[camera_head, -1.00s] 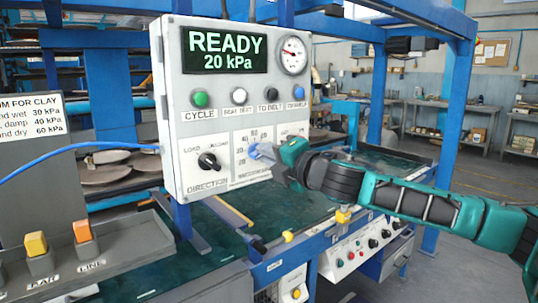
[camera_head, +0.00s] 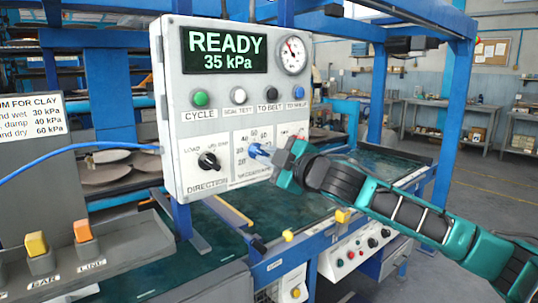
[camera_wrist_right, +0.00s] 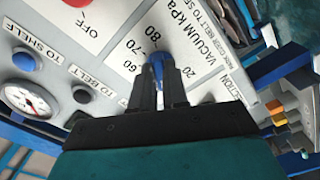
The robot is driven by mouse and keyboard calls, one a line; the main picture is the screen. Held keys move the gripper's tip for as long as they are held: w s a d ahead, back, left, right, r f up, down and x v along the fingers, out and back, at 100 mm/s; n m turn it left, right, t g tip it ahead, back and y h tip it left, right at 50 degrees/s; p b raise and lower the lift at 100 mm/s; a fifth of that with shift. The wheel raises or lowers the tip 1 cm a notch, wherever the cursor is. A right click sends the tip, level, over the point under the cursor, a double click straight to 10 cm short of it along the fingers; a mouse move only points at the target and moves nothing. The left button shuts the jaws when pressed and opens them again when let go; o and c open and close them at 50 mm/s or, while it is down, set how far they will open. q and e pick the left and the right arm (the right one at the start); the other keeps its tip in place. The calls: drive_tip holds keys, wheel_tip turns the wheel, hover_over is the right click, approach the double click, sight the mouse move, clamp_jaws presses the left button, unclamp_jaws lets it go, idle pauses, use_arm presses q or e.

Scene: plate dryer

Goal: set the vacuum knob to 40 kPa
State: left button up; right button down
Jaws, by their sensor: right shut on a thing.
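The blue vacuum knob (camera_head: 257,151) is on the grey control panel (camera_head: 177,95), in front of a printed kPa scale. My right gripper (camera_head: 274,156) is shut on the knob, coming from the right. In the right wrist view the knob (camera_wrist_right: 157,67) shows between the two dark fingers, with scale numbers around it. The green display (camera_head: 224,52) reads READY 35 kPa. The round gauge (camera_head: 292,55) has a red needle, too small to read exactly. My left gripper is not in view.
A black direction knob (camera_head: 209,161) sits left of the vacuum knob. A row of buttons, including a green one (camera_head: 201,98), lies above. A sign (camera_head: 34,114) at left lists 30, 40 and 60 kPa for clay. A blue hose runs left.

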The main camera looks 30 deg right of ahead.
drive_tip(key=shift+f+m+p, duration=0.1)
drive_tip(key=shift+m+p, duration=0.25)
drive_tip(key=shift+m, duration=1.25)
drive_tip(key=c, duration=1.1)
unclamp_jaws()
drive_tip(key=shift+c, duration=0.2)
drive_tip(key=shift+s, duration=0.1)
drive_tip(key=s+b, duration=0.2)
drive_tip(key=s, duration=1)
drive_tip(key=shift+s+d, duration=0.35)
drive_tip(key=shift+d, duration=0.1)
